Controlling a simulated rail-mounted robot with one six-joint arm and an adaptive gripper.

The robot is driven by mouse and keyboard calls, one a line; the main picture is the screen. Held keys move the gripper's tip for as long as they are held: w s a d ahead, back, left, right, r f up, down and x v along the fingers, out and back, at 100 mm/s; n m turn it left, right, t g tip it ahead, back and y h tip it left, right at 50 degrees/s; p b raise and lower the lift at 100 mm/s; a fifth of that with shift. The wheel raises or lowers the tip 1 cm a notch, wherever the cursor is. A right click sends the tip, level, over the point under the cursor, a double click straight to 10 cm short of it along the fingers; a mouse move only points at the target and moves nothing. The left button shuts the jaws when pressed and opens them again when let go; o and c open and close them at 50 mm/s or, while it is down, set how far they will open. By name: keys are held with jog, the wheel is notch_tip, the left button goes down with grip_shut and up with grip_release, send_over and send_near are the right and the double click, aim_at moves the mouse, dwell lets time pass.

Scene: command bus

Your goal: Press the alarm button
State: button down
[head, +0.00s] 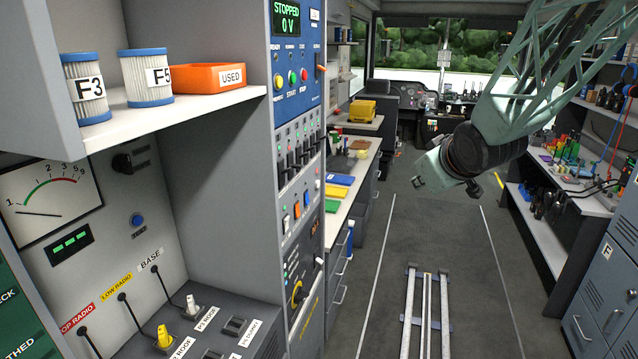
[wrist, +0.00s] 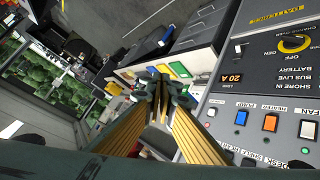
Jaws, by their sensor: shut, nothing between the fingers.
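No label that I can read as alarm shows. A round blue button (head: 137,220) sits on the grey wall panel at the left in the head view, with a small label under it too small to read. Red, green and yellow push buttons, among them the red one (head: 304,75), sit on the blue panel under the green display. My gripper (head: 418,183) hangs over the aisle at the right in the head view, well apart from both panels. In the wrist view my gripper (wrist: 160,88) is shut and empty, its fingertips together.
A shelf with filters (head: 146,80) and an orange tray (head: 208,78) juts out above the blue button. Levers (head: 163,337) stand on the console below it. A switch panel (wrist: 262,125) lies right of my fingers in the wrist view. The aisle floor (head: 385,260) is clear beside the rails.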

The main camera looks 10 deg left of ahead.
aim_at(318, 184)
jog(key=w+a+f+n+y+p, duration=0.2)
jog(key=w+a+f+y, duration=0.1)
jog(key=w+a+f, duration=0.2)
jog(key=w+a+f+n+t+y+p, duration=0.1)
jog(key=w+a+f+n+y+p, duration=0.1)
jog(key=w+a+f, duration=0.4)
jog(key=shift+w+a+n+y+p, duration=0.4)
jog(key=shift+w+a+n+y, duration=0.5)
jog(key=shift+w+a, duration=1.35)
jog(key=shift+s+a+f, duration=0.1)
jog(key=shift+s+a, duration=0.35)
jog(key=shift+a, duration=0.05)
jog(key=shift+a, duration=0.1)
jog(key=w+a, duration=0.1)
jog(key=a, duration=0.7)
jog(key=shift+w+a, duration=0.2)
jog(key=shift+w, duration=0.05)
